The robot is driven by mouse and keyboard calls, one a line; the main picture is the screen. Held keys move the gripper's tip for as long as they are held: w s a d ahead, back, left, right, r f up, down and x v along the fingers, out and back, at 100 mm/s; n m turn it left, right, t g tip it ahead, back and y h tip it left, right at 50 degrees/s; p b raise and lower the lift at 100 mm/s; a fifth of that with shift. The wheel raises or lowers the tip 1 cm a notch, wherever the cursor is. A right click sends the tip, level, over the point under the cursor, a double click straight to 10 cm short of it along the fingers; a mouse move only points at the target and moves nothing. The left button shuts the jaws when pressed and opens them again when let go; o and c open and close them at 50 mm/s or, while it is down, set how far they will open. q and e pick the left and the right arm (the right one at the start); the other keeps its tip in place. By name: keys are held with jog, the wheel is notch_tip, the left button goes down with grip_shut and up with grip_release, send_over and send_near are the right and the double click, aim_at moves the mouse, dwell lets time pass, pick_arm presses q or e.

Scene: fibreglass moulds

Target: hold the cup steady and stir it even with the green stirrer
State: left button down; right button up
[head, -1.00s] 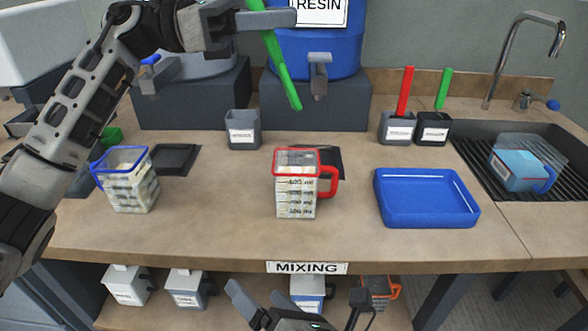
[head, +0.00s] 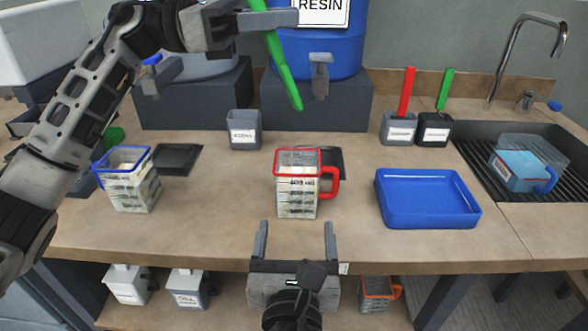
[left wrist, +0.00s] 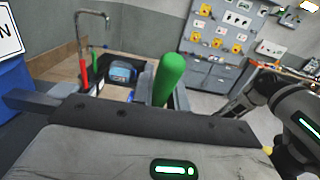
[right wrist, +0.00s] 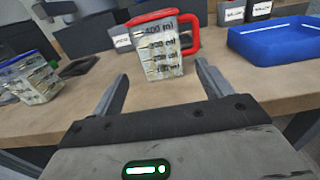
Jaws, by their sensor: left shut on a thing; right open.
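The cup with a red rim and red handle (head: 297,190) stands upright on the bench, filled with pale, streaky contents; its handle points right. It also shows in the right wrist view (right wrist: 160,48), ahead of the fingers. My left gripper (head: 266,19) is shut on the green stirrer (head: 283,75), held high in front of the blue resin drum, its lower end above and behind the cup. The stirrer's handle shows in the left wrist view (left wrist: 168,78). My right gripper (head: 295,235) is open and empty at the bench's front edge, pointing at the cup without touching it.
A blue-rimmed cup (head: 128,185) stands left of the red one. A blue tray (head: 425,212) lies right. A sink (head: 483,160) with a blue-handled cup is at far right.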

aim_at(297, 200)
jog(key=w, duration=1)
jog(key=shift+w, duration=0.2)
jog(key=c, duration=1.1)
jog(key=shift+o, duration=0.2)
